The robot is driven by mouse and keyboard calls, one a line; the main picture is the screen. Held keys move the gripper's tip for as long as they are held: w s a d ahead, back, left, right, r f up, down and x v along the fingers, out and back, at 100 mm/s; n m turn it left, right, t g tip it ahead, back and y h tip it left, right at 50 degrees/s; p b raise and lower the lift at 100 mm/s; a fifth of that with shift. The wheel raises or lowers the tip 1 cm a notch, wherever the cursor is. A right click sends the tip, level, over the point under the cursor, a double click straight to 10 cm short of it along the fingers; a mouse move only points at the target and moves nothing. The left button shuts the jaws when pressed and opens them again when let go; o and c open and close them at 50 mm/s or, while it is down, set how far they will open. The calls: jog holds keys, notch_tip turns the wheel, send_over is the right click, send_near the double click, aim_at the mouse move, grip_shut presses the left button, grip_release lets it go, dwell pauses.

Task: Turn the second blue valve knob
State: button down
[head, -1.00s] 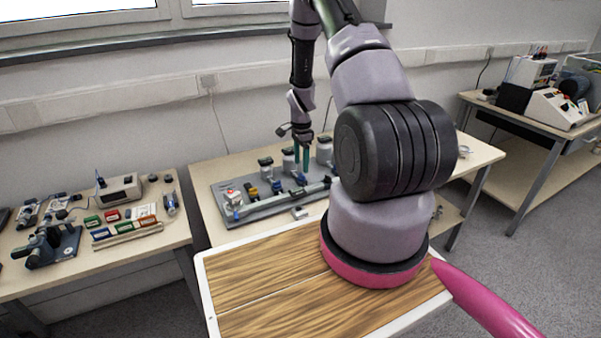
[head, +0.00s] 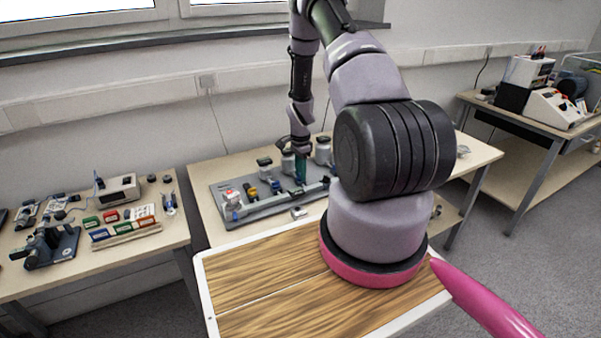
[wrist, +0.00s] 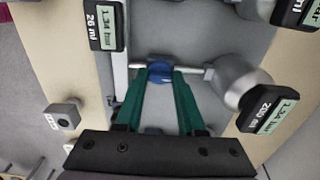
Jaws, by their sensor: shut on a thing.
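A blue valve knob (wrist: 159,71) sits between the fingertips of my gripper (wrist: 160,74) in the wrist view. The green fingers are closed on it from both sides. In the head view my gripper (head: 300,172) points down at the grey calibration rig (head: 262,207) on the middle table, and its fingers hide that knob. Other blue knobs, one of them (head: 276,186) left of my gripper, show on the rig.
Gauges with digital displays stand close around the gripper, one (wrist: 101,25) at upper left and one (wrist: 268,115) at right. A small grey box (wrist: 63,117) lies to the left. A wooden-topped surface (head: 270,270) is in front of the rig.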

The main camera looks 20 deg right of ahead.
jog(key=shift+n, duration=0.4)
jog(key=n, duration=0.3)
jog(key=shift+n, duration=0.3)
jog(key=n, duration=0.4)
jog(key=shift+n, duration=0.3)
jog(key=n, duration=0.4)
jog(key=shift+n, duration=2.4)
jog(key=c, duration=0.5)
grip_release()
